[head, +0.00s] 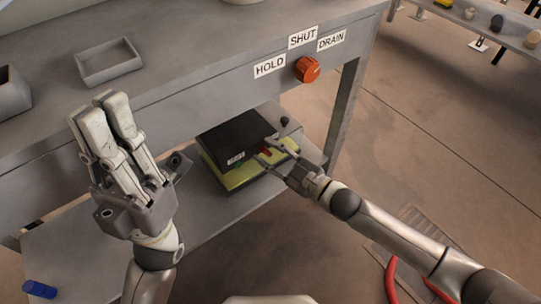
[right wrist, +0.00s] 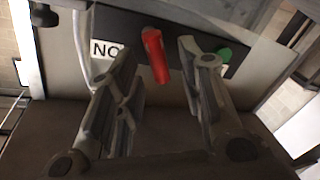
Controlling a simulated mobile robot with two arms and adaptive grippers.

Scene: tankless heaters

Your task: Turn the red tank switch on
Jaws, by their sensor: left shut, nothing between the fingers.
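A small red switch lever (head: 266,152) is on the front of a black and yellow-green box (head: 237,133) on the shelf below the counter. In the right wrist view the red lever (right wrist: 155,55) sticks out at a tilt from a dark panel, beside a white label (right wrist: 105,49) reading "NO", partly hidden. My right gripper (head: 270,149) is open at the box front. Its fingers (right wrist: 160,52) stand on either side of the lever; contact cannot be told. My left gripper (head: 108,100) is shut and empty, raised in front of the counter.
An orange-red knob (head: 307,69) with HOLD, SHUT and DRAIN labels is on the counter front (head: 205,99). A grey tray (head: 108,76) is on the counter. Red-handled tool (head: 392,285) lies at lower right.

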